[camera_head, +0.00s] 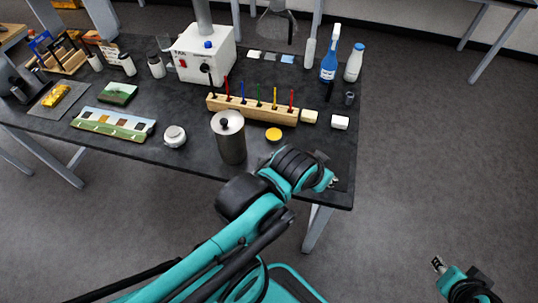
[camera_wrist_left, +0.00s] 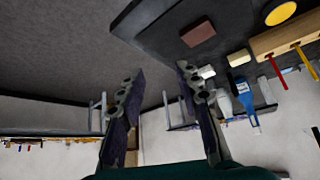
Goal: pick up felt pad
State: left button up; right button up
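A flat reddish-brown block (camera_wrist_left: 198,34), likely the felt pad, lies on the dark tabletop near its corner in the left wrist view. In the head view I cannot see it; my left arm seems to cover that spot. My left gripper (camera_head: 331,181) is at the table's near right corner. In the left wrist view its two fingers (camera_wrist_left: 158,80) are spread with nothing between them, and the block lies beyond and right of the tips. My right gripper (camera_head: 438,264) is low over the floor at the lower right, well away from the table; its fingers are too small to judge.
Near my left gripper stand a steel canister (camera_head: 230,140), a yellow disc (camera_head: 273,134), a wooden rack of coloured sticks (camera_head: 252,110), a cream block (camera_head: 309,117) and a white block (camera_head: 340,122). Bottles (camera_head: 329,62) stand behind. The table's right edge is largely clear.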

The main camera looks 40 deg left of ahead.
aim_at(261, 160)
jog(key=j+u, duration=0.15)
jog(key=u, duration=1.3)
